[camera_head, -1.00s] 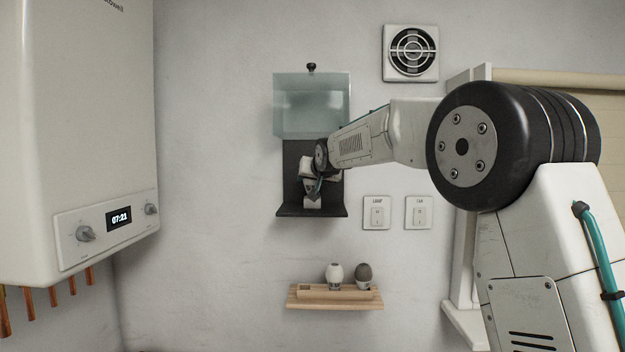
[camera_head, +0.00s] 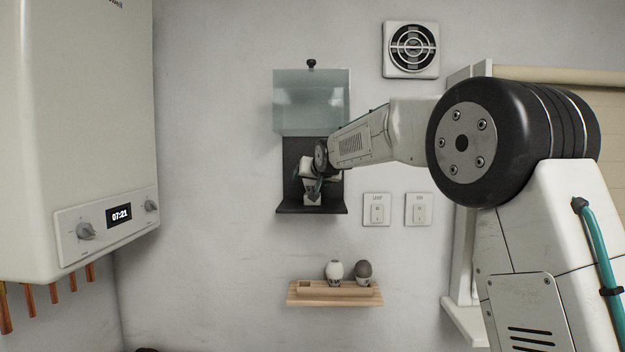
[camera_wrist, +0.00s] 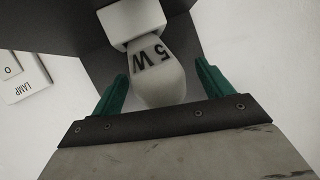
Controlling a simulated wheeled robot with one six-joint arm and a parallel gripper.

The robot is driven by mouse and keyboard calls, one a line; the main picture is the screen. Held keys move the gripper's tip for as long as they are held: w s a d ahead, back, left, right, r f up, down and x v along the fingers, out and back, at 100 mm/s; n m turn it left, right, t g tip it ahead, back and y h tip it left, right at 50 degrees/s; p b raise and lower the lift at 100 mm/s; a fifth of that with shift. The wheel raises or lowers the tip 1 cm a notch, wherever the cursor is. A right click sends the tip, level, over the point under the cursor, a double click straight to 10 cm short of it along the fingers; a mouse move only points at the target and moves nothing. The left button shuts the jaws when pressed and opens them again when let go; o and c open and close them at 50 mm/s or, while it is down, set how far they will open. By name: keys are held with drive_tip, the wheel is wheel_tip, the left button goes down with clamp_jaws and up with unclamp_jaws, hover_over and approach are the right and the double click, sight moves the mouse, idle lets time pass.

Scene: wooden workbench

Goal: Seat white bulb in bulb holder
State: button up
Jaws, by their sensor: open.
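A pale bulb marked "5 W" (camera_wrist: 160,88) has its neck end at the white bulb holder (camera_wrist: 130,24) in the wrist view. Its neck meets the holder's face; how deep it sits cannot be seen. My gripper (camera_wrist: 161,72) is open, with one green finger on each side of the bulb and gaps visible. Another white bulb (camera_head: 334,270) and a dark grey bulb (camera_head: 364,270) stand on the wooden rack (camera_head: 310,300).
A translucent cover (camera_head: 312,98) with a black knob is above the bracket. Lamp switch (camera_head: 377,209) and fan switch (camera_head: 418,209) are on the wall to the right. A boiler (camera_head: 80,130) is at left. The wall between bracket and rack is clear.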

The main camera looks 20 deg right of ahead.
drive_tip(key=v, duration=0.7)
drive_tip(key=shift+s+r, duration=0.2)
drive_tip(key=shift+s, duration=0.15)
drive_tip(key=s+f+g, duration=0.4)
drive_tip(key=s+f, duration=0.4)
drive_tip(key=s, duration=1)
drive_tip(key=s+f+n+g, duration=0.1)
drive_tip(key=s+f+g, duration=0.3)
drive_tip(key=s, duration=1.4)
drive_tip(key=s+f+n+g, duration=0.1)
drive_tip(key=s+f+g, duration=0.3)
drive_tip(key=s+f, duration=0.8)
drive_tip(key=s, duration=0.6)
drive_tip(key=shift+d, duration=0.35)
